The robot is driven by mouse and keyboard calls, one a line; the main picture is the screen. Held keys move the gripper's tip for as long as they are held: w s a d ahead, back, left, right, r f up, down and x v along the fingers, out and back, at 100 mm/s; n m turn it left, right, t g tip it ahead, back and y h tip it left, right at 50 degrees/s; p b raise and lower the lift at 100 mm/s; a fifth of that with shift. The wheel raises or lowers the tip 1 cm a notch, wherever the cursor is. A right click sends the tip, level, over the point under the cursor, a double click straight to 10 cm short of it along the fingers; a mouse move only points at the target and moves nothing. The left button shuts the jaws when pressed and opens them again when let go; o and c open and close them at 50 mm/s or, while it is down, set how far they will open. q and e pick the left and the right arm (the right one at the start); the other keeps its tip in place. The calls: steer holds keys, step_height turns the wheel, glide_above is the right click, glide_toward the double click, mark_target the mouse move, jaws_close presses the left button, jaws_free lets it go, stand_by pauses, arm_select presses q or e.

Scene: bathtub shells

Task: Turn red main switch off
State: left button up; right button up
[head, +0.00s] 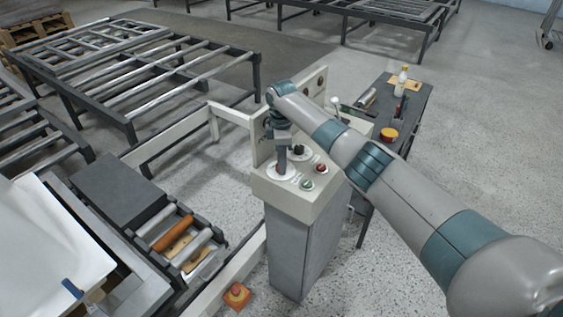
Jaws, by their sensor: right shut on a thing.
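A light control console (296,205) stands on a grey pedestal in the middle of the head view. My right arm reaches in from the right, and its gripper (282,170) points down at the white round plate (274,177) on the left of the panel top. The gripper is shut on the switch at that plate. The fingers hide the switch, so its red colour and handle position cannot be seen. Behind it is a black knob (299,150) on another white plate. My left gripper is not in view.
A red button (321,168) and a green button (307,184) sit right of the gripper. A red button on an orange box (237,294) is low in front. A dark table (412,108) with bottles stands behind right. Roller frames (150,75) fill the left.

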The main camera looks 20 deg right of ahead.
steer(key=shift+w+r, duration=0.1)
steer(key=shift+r, duration=0.05)
steer(key=o, duration=1.1)
steer(key=shift+c, duration=0.2)
step_height(320, 180, up, 17)
steer(key=b, duration=0.4)
steer(key=shift+r+b, duration=0.2)
steer(key=shift+b, duration=0.1)
